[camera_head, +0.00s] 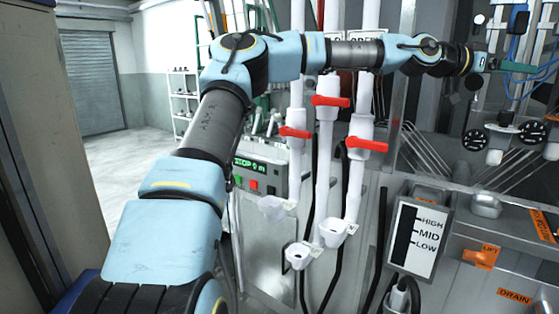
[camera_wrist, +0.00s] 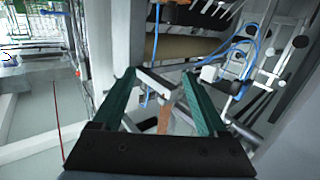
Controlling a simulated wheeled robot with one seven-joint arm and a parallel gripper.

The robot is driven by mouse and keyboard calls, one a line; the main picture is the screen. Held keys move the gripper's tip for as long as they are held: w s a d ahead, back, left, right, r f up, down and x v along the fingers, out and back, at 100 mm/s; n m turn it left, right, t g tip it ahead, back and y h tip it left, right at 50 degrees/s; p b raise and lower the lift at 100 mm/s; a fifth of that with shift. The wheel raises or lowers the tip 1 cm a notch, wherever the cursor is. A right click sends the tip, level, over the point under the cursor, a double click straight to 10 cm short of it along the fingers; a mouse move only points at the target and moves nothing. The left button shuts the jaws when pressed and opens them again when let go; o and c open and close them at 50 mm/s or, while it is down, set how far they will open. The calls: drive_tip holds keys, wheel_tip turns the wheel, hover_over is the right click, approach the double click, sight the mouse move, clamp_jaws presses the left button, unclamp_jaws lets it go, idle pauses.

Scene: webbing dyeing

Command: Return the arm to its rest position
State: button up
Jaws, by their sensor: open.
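My arm (camera_head: 212,122) reaches up from the bottom left and then across to the right in the head view. Its end with my gripper (camera_head: 515,67) is at the upper right, in front of the machine's tubes and rollers. In the wrist view my gripper (camera_wrist: 158,98) shows two green fingers standing well apart, with nothing held between them. Behind the fingers are a brown roller (camera_wrist: 190,47), metal bars and blue hoses (camera_wrist: 240,50). I cannot tell how far these are from the fingertips.
White pipes with red valve handles (camera_head: 330,101) stand just below my forearm. A control box (camera_head: 260,165) and a HIGH-MID-LOW level gauge (camera_head: 419,238) are lower down. A tan wall or post (camera_head: 65,120) rises at the left. Open floor (camera_head: 125,170) lies beyond, toward a roller shutter (camera_head: 92,80).

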drive_tip(key=s+a+f+y+b, duration=0.1)
drive_tip(key=a+f+y, duration=0.15)
drive_tip(key=f, duration=0.65)
drive_tip(key=s+a+f+y+b, duration=0.1)
drive_tip(key=a+f+y, duration=0.15)
drive_tip(key=f, duration=0.75)
drive_tip(key=w+a+f+n+t+y+b, duration=0.1)
drive_tip(key=w+a+f+n+y, duration=0.15)
drive_tip(key=a+f, duration=0.55)
drive_tip(key=w+a+f+n+t+y+b, duration=0.1)
drive_tip(key=a+f+n+y+b, duration=0.15)
drive_tip(key=a+f, duration=0.6)
drive_tip(key=a+f+n+t+y+b, duration=0.1)
drive_tip(key=a+f+n+y, duration=0.2)
drive_tip(key=a, duration=0.9)
drive_tip(key=a+f+n+y+b, duration=0.1)
drive_tip(key=a+f+n+y, duration=0.15)
drive_tip(key=a, duration=0.95)
drive_tip(key=s+a+f+n+g+y+b, duration=0.1)
drive_tip(key=s+a+n, duration=0.5)
drive_tip(key=a, duration=0.9)
drive_tip(key=s+f+b, duration=0.1)
drive_tip(key=s, duration=0.1)
drive_tip(key=shift+s+a, duration=0.2)
drive_tip(key=shift+s, duration=0.2)
drive_tip(key=shift+y, duration=0.25)
